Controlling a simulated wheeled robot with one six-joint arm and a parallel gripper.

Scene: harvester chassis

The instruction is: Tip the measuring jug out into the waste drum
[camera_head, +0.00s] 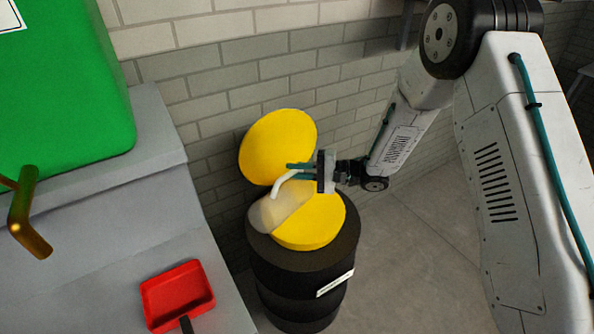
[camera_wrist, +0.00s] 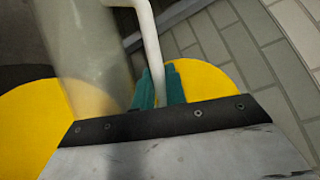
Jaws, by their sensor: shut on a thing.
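The measuring jug (camera_head: 277,207) is translucent with a white handle. It lies tilted over the top of the waste drum, its body sloping down to the left in the head view. My gripper (camera_head: 298,171) is shut on the jug's handle, to the right of and above the jug body. In the wrist view the teal fingers (camera_wrist: 160,88) close around the white handle, and the jug body (camera_wrist: 90,50) shows at the left. The waste drum (camera_head: 300,282) is black, with a yellow top and a raised round yellow lid (camera_head: 278,146) behind. I cannot tell whether the jug holds anything.
A grey bench (camera_head: 90,232) stands at the left with a red dustpan (camera_head: 178,294), a brass-coloured pipe (camera_head: 25,215) and a large green container (camera_head: 60,90). A brick wall (camera_head: 225,75) is close behind the drum. Floor right of the drum is clear.

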